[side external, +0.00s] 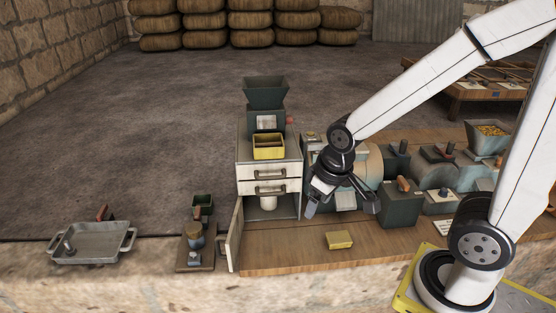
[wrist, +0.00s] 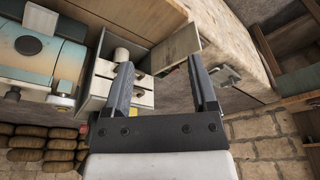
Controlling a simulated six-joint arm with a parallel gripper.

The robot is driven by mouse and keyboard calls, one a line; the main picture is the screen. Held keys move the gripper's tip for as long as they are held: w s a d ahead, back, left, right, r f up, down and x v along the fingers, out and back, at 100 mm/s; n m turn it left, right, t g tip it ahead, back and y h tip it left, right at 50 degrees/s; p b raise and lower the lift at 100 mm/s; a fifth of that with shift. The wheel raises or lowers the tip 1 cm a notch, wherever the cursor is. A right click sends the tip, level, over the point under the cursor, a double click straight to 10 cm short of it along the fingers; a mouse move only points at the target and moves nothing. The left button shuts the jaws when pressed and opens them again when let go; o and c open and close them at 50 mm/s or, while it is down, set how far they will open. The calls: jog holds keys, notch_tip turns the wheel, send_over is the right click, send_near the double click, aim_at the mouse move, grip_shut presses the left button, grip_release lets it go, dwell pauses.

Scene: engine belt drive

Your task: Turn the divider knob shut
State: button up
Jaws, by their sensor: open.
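My gripper (side external: 343,206) is open with nothing between its fingers. It hangs in front of the teal machine, right of the white drawer cabinet (side external: 270,187). In the wrist view its two fingers (wrist: 160,68) are spread apart, with the cabinet (wrist: 103,85) behind them. I cannot tell which part is the divider knob. A red knob (side external: 290,120) sits beside the dark hopper unit (side external: 265,94) on the cabinet. An orange-brown knob (side external: 403,184) sits on a dark green box (side external: 400,207) right of my gripper. My gripper touches neither knob.
The cabinet's lower door (side external: 235,236) stands open, with a white cylinder (side external: 268,202) inside. A yellow block (side external: 339,240) lies on the wooden bench (side external: 290,259). A metal tray (side external: 92,242) is at the left. Teal machinery (side external: 432,176) fills the back right.

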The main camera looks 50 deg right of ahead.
jog(key=w+v, duration=0.1)
jog(key=v, duration=0.5)
jog(key=w+d+m+t+y, duration=0.2)
jog(key=w+d+m+y, duration=0.1)
jog(key=w+d+m, duration=0.5)
jog(key=w+d+m+t+y, duration=0.1)
jog(key=w+d+m+y, duration=0.35)
jog(key=w, duration=0.45)
jog(key=w+d+f+m+t, duration=0.1)
jog(key=d+m+t, duration=0.1)
jog(key=d, duration=0.4)
jog(key=w+d+f+m+t, duration=0.1)
jog(key=w+d+m+t, duration=0.1)
jog(key=d, duration=0.5)
jog(key=w+d+f+m+t+h, duration=0.1)
jog(key=d+m+t, duration=0.2)
jog(key=d+m, duration=0.2)
jog(key=shift+w+d+f+t, duration=0.1)
jog(key=shift+w+d+t, duration=0.1)
jog(key=shift+d, duration=0.4)
jog(key=shift+w+d+f+t, duration=0.1)
jog(key=shift+w+d+t, duration=0.1)
jog(key=shift+d, duration=0.35)
jog(key=shift+f, duration=0.45)
jog(key=shift+w+a, duration=0.1)
jog(key=shift+w, duration=0.05)
